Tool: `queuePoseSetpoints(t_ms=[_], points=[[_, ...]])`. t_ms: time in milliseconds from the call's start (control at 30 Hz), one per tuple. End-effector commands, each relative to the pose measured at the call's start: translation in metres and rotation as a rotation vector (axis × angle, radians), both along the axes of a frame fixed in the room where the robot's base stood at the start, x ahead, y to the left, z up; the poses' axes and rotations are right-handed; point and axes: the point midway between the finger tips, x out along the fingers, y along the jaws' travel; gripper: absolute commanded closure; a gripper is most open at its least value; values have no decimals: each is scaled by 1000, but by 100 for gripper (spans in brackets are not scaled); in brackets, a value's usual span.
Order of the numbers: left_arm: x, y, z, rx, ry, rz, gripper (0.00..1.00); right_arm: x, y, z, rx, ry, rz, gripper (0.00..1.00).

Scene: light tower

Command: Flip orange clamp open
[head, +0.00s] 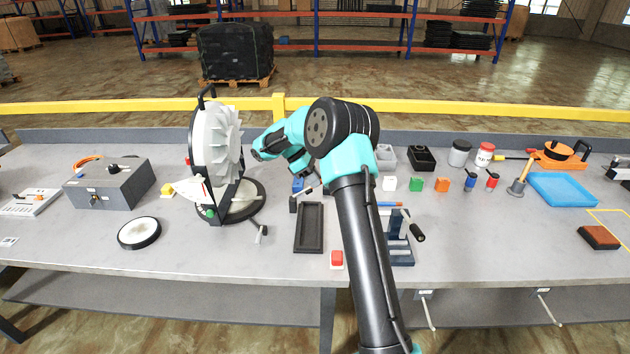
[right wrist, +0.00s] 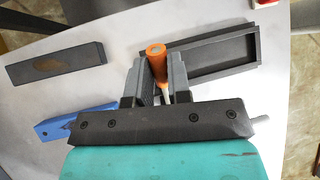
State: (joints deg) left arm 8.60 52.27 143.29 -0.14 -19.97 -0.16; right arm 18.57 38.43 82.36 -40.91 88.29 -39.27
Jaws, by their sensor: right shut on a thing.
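A pale thin shaft shows below the orange part, between the fingers. The rest of the clamp is hidden by the gripper body. In the head view my right gripper (head: 308,173) reaches down behind my arm, left of the forearm, close above the table, and its fingertips are hard to make out there. My left gripper is not in view.
A dark tray (head: 296,228) lies just in front of the right gripper, with a blue block (right wrist: 65,125) close by. A white finned wheel on a black stand (head: 218,150) rises to the left. A dark blue fixture (head: 398,243) stands right of my forearm.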

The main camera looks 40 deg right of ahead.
Motion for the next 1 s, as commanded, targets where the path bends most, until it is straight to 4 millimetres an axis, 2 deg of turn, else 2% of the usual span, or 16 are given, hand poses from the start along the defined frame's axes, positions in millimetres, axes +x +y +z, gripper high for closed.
queuePoseSetpoints(t_ms=[133, 167, 400, 767, 1000], points=[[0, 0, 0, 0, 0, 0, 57, 0, 0, 0, 1, -1, 0, 100], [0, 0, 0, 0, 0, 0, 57, 0, 0, 0, 1, -1, 0, 80], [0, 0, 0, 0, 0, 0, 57, 0, 0, 0, 1, -2, 0, 57], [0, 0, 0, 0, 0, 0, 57, 2, 1, 3, 2, -1, 0, 56], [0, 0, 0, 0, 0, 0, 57, 18, 8, 24, 1, -5, 2, 56]])
